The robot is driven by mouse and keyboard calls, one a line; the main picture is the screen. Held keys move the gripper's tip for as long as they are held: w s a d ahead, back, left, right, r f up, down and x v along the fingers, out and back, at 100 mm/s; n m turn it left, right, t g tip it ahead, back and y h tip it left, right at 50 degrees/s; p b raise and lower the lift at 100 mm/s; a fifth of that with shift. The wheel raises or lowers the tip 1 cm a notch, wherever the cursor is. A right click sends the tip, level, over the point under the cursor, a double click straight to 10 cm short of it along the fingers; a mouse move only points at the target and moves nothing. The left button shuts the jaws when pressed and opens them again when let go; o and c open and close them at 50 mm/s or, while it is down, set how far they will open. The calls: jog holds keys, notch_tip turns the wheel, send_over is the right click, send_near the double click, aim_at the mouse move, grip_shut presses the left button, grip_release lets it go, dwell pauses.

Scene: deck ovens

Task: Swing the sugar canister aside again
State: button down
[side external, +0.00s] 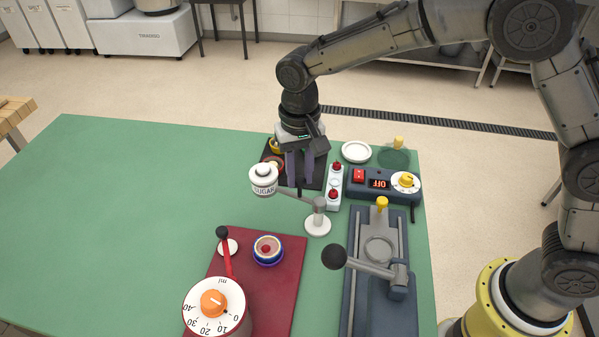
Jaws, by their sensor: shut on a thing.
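The sugar canister (264,187) is white with a grey knob and a "SUGAR" label. It sits at the left end of a grey swing arm (289,196), which reaches left from a post on a round white base (318,226). My gripper (300,178) points down just right of the canister. Its purple fingers are shut around a thin dark peg that stands on the swing arm; the fingers hide most of the peg. Behind the canister and gripper lies a dark board (271,157) with small round items on it, partly hidden.
Right of my gripper stand a white block with red knobs (334,187) and a dark control box (370,184) reading OFF. A lever press (377,275) is at front right. A dial device (213,308) and blue-rimmed dish (268,260) are on the red board. The green table's left is clear.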

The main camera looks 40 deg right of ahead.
jog(key=shift+w+r, duration=0.1)
jog(key=c, duration=0.7)
grip_release()
jog(key=shift+o, duration=0.2)
notch_tip(320, 180, up, 14)
